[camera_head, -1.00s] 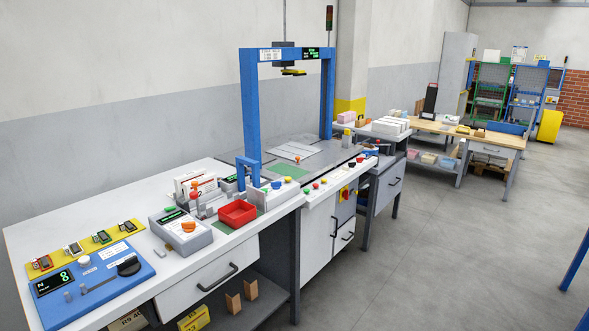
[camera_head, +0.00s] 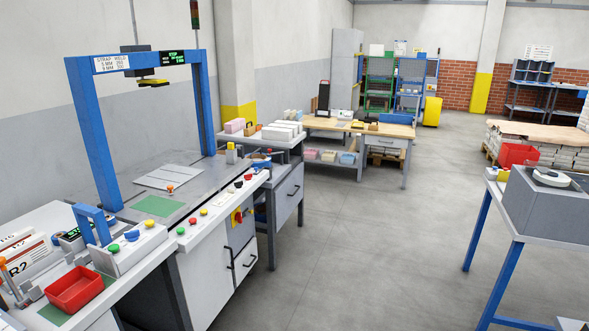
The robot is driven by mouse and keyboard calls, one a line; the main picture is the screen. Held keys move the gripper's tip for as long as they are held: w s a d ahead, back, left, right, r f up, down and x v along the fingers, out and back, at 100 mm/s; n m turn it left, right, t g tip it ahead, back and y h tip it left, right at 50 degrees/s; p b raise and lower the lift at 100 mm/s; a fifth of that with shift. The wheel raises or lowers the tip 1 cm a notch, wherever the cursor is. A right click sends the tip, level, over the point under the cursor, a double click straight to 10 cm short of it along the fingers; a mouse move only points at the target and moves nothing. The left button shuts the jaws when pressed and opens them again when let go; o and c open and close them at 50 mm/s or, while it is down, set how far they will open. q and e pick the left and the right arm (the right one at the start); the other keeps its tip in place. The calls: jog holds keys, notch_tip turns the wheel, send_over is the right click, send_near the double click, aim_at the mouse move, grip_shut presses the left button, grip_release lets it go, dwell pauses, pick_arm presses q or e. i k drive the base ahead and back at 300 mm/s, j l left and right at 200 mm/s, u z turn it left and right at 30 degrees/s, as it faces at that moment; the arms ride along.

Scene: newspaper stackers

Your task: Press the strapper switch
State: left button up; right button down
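The strapper (camera_head: 92,140) stands at the left, with a blue arch over a grey table top. Its sloped white front panel (camera_head: 217,212) carries several coloured buttons, among them a red one (camera_head: 180,230) and a green one (camera_head: 193,221). The display (camera_head: 172,57) on the arch shows small green text, too small to read fully. Neither of my grippers is in view.
A white bench with a red tray (camera_head: 75,288) adjoins the strapper at lower left. A wooden workbench (camera_head: 360,127) stands further back. A blue-legged table with a grey machine (camera_head: 548,207) stands at right. The grey floor (camera_head: 345,235) between is clear.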

aim_at(238, 216)
jog(key=i+l+z, duration=0.1)
jog(key=i, duration=0.55)
jog(key=i+l, duration=0.1)
jog(key=i, duration=0.55)
jog(key=i+l+u, duration=0.15)
jog(key=i+u, duration=0.3)
jog(key=i+l+u, duration=0.25)
jog(key=u, duration=0.2)
jog(key=i+l+u, duration=0.7)
jog(key=l+u, duration=0.2)
jog(key=i+l+u, duration=0.15)
jog(key=l+u, duration=0.3)
jog(key=l, duration=0.15)
